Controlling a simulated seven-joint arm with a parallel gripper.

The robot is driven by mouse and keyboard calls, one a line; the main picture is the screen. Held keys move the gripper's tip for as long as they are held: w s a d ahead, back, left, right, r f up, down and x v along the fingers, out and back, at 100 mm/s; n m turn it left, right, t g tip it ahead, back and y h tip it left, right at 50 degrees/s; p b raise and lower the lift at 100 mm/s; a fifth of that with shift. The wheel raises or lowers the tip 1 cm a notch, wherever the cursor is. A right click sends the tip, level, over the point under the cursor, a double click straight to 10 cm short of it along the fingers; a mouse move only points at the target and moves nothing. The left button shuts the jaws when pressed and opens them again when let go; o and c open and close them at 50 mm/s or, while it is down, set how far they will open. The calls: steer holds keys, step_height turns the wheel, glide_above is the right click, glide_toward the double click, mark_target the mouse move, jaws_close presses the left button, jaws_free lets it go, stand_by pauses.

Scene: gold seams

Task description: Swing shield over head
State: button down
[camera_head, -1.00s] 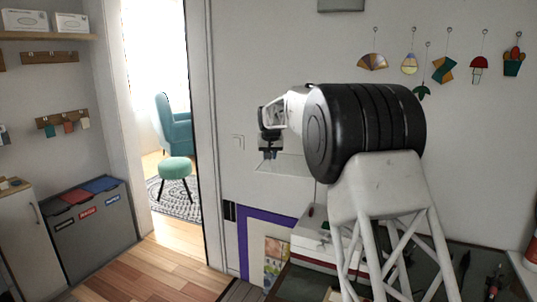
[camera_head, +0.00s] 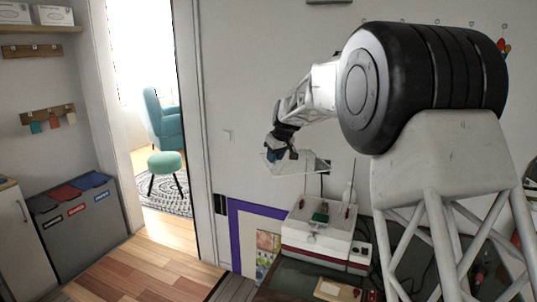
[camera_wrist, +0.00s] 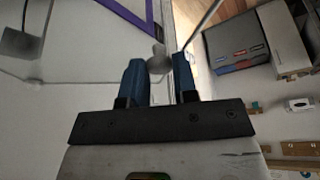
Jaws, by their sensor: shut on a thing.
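A clear, thin shield panel (camera_head: 308,163) shows in the head view, tilted, above a white machine with a dark red stripe (camera_head: 315,238). My gripper (camera_head: 280,152) is at the panel's left end. In the wrist view my gripper (camera_wrist: 160,70) has two blue fingers close around a small grey knob (camera_wrist: 158,62), which seems to belong to the shield. The panel's see-through faces are hard to make out there. A small green and red piece (camera_head: 320,213) sits on top of the machine. I cannot clearly tell the machine's head.
The machine stands on a dark worktable with a wooden block (camera_head: 334,290) and cables nearby. Thin upright rods (camera_head: 350,182) rise by the machine. A purple frame (camera_head: 233,235) is on the wall to the left. A grey bin unit (camera_head: 80,225) stands far left.

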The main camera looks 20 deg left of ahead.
mark_target(323, 170)
steer(key=d+n, duration=0.1)
steer(key=d, duration=0.2)
steer(key=d+n+g, duration=0.1)
steer(key=d+n, duration=0.1)
steer(key=d, duration=0.1)
steer(key=s+d+n, duration=0.1)
steer(key=d+n, duration=0.1)
steer(key=d, duration=0.1)
steer(key=shift+d+g+y, duration=0.3)
steer(key=shift+g+y, duration=0.1)
steer(key=w+d+n, duration=0.1)
steer(key=d, duration=0.1)
steer(key=w+d+n+g, duration=0.1)
steer(key=d+n, duration=0.1)
steer(key=d, duration=0.1)
steer(key=w+d+n, duration=0.1)
steer(key=d, duration=0.2)
steer(key=shift+d+n+g, duration=0.2)
steer(key=shift+n+g, duration=0.2)
steer(key=shift+w+d+n+h, duration=0.3)
steer(key=shift+w+d+n, duration=0.1)
steer(key=shift+d, duration=0.3)
steer(key=c, duration=0.9)
jaws_free()
steer(key=v, duration=0.7)
steer(key=shift+w+d+r, duration=0.2)
steer(key=shift+r, duration=0.15)
